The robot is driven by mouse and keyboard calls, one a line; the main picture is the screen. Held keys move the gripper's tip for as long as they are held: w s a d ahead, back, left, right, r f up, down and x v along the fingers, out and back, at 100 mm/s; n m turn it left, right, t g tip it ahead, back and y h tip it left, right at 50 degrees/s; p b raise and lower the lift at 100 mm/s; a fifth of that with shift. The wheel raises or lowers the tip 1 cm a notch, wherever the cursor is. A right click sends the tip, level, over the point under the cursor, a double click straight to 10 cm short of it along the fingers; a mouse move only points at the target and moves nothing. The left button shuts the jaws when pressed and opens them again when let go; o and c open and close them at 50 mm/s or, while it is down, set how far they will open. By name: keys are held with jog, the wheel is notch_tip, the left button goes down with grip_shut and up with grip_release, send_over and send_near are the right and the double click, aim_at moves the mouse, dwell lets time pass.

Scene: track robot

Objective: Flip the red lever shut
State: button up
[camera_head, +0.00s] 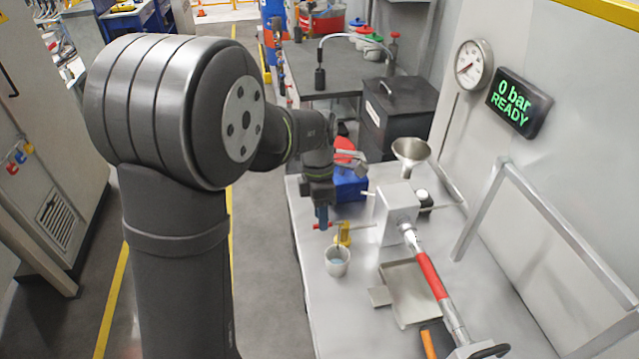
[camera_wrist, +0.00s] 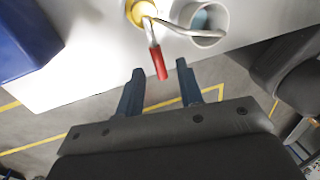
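The red lever (camera_wrist: 157,62) is a short handle on a yellow valve body (camera_wrist: 140,12) at the table's edge. In the wrist view it points down toward my gripper (camera_wrist: 160,72), which is open, with a blue-grey finger either side of the lever's tip. I cannot tell whether either finger touches it. In the head view the lever (camera_head: 328,225) sticks out left from the yellow valve (camera_head: 343,234), and my gripper (camera_head: 321,214) is right at it. A bent metal spout (camera_wrist: 178,28) runs from the valve to a white cup (camera_wrist: 208,22).
A blue box (camera_head: 350,186) stands behind the valve. A grey block (camera_head: 397,212) and a red-sleeved bar (camera_head: 428,274) lie to the right, beside a shallow tray (camera_head: 402,283). A wall display (camera_head: 519,102) reads "0 bar READY". Open floor lies left of the table.

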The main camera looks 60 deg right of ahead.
notch_tip(320, 180, up, 16)
jog(key=w+d, duration=0.2)
jog(key=shift+w, duration=0.15)
dwell(0.5)
jog(key=f, duration=0.5)
jog(key=s+a+f, duration=0.1)
jog(key=f, duration=0.5)
jog(key=s+a+f, duration=0.1)
jog(key=f, duration=0.5)
jog(key=shift+s+a, duration=0.1)
jog(key=shift+s, duration=0.15)
jog(key=shift+r, duration=0.15)
jog(key=shift+f, duration=0.3)
jog(key=shift+w+d+r+m, duration=0.15)
jog(key=shift+w+d+m, duration=0.2)
jog(key=shift+m, duration=0.65)
dwell(0.5)
